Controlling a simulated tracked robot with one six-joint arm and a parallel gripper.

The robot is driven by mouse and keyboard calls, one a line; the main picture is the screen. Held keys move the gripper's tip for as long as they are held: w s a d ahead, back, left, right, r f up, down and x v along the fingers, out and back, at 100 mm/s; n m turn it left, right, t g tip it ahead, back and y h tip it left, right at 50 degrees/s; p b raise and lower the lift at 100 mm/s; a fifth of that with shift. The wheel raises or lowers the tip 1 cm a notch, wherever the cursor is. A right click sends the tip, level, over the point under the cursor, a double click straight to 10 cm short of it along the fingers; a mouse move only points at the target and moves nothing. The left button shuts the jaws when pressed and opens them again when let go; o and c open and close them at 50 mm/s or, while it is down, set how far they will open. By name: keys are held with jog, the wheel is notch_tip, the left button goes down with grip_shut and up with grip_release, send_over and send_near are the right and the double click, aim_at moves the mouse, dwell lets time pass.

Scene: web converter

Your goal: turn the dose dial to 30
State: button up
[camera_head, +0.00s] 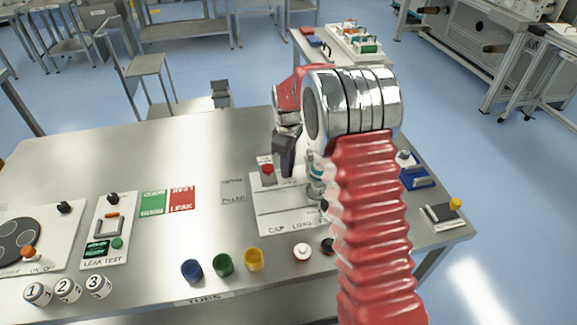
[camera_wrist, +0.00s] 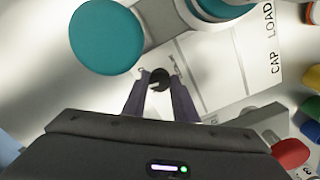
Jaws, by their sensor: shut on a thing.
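My gripper (camera_head: 286,170) points down over the far middle of the steel bench, beside the white panel marked CAP LOAD (camera_head: 290,212). In the wrist view my gripper (camera_wrist: 160,82) has its two fingertips close together on a small dark knob (camera_wrist: 159,79), which appears to be the dose dial. The fingers are shut on its sides. No scale, number or pointer can be read on it. In the head view the knob is hidden behind my gripper.
A teal-topped station part (camera_wrist: 105,37) stands close to my fingers; a red button (camera_wrist: 290,153) is nearby. Blue (camera_head: 192,270), green (camera_head: 223,264) and yellow (camera_head: 254,259) cups stand at the front. Numbered jars (camera_head: 68,290) and a leak test panel (camera_head: 107,235) are left.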

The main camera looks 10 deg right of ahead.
jog(key=shift+m, duration=2.1)
jog(key=shift+w, duration=0.1)
jog(key=o, duration=1)
jog(key=shift+o, duration=0.2)
jog(key=shift+r, duration=0.1)
notch_tip(320, 180, up, 14)
jog(key=shift+f, duration=0.2)
